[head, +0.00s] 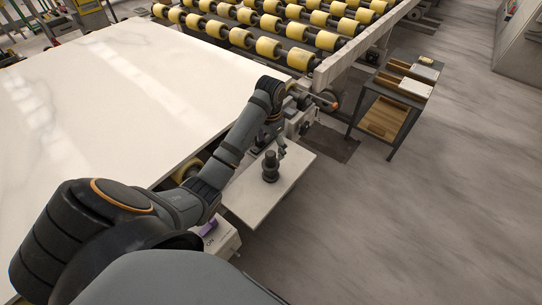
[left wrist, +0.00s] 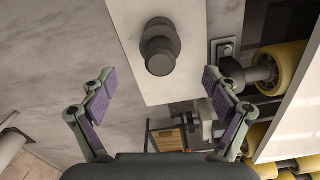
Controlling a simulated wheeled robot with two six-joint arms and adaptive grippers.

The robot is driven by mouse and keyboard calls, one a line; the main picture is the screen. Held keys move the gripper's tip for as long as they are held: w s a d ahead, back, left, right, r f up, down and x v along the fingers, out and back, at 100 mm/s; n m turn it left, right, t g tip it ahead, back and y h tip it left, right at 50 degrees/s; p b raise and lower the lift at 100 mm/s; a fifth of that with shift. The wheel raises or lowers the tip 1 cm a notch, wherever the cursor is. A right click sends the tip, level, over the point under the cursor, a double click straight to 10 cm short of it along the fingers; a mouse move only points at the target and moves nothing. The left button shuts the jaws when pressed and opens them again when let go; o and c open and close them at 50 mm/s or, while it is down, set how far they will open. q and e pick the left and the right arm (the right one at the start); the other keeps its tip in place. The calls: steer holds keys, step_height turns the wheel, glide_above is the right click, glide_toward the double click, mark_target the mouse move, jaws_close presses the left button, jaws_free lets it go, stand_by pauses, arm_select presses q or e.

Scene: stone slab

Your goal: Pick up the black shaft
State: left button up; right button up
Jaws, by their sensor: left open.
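The black shaft (head: 270,167) is a short, dark, stepped cylinder. It stands upright on a small white shelf (head: 250,203) beside the large slab. In the left wrist view the shaft (left wrist: 160,48) shows at the top middle, on the pale shelf (left wrist: 130,20). My left gripper (head: 281,148) is close to the shaft in the head view. In the left wrist view the left gripper (left wrist: 158,78) is open and empty, its purple-padded fingers wide apart. The shaft lies ahead of the gap between them and is not gripped. My right gripper is not in view.
The large white slab (head: 100,90) fills the left. Yellow rollers (head: 268,47) stand behind it. A dark cart (head: 385,105) with wooden shelves stands at right. The grey floor (head: 440,200) on the right is clear. A yellow roller (left wrist: 280,70) is close to the gripper's right side.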

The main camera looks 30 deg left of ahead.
mark_target(270, 154)
arm_select(q)
steer(key=f+b, duration=0.3)
steer(key=shift+s+d+f, duration=0.15)
steer(key=shift+s, duration=0.05)
step_height(270, 154, down, 2)
steer(key=shift+w+f+b, duration=0.15)
steer(key=shift+b, duration=1.05)
steer(key=shift+f+b, duration=0.3)
steer(key=shift+b, duration=0.05)
steer(key=f+b, duration=0.1)
steer(key=f, duration=0.1)
steer(key=f+b, duration=0.2)
steer(key=shift+a, duration=0.2)
steer(key=shift+f+b, duration=0.3)
steer(key=shift+r, duration=0.15)
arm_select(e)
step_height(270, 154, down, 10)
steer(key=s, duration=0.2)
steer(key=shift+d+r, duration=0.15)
